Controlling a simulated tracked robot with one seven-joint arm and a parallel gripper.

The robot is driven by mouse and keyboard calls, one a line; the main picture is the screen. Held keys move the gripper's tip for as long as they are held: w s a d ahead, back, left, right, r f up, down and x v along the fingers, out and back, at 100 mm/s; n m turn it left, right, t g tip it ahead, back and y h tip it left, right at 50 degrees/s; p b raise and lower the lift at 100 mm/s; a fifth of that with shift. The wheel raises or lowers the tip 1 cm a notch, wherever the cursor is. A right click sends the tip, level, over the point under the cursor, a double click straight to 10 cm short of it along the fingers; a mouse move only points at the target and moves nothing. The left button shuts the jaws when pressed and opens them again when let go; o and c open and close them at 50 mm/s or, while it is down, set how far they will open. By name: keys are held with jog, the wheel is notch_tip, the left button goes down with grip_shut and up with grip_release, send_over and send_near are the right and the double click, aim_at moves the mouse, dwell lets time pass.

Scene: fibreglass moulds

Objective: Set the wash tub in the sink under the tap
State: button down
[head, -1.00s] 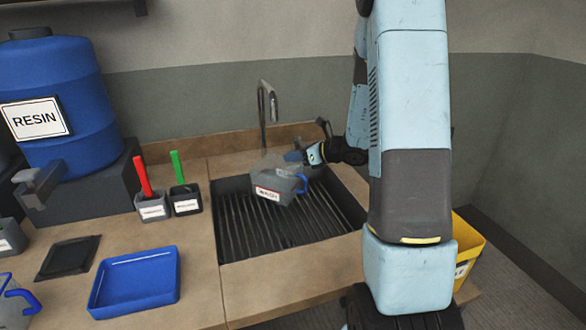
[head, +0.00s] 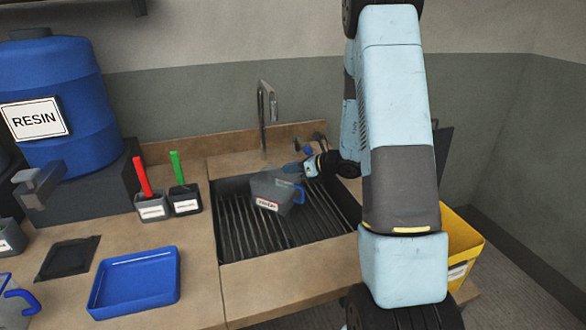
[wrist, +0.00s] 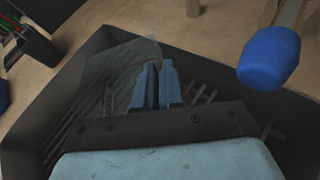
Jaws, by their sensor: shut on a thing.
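A blue knob (wrist: 268,55) stands close to the right of my fingers in the wrist view. Left of the sink are two small holders with red (head: 143,176) and green (head: 178,167) handles, and a blue tray (head: 135,283). A yellow bin (head: 460,245) stands right of the counter.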

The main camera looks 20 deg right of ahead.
jog(key=c, duration=1.2)
grip_release()
jog(key=shift+c, duration=0.2)
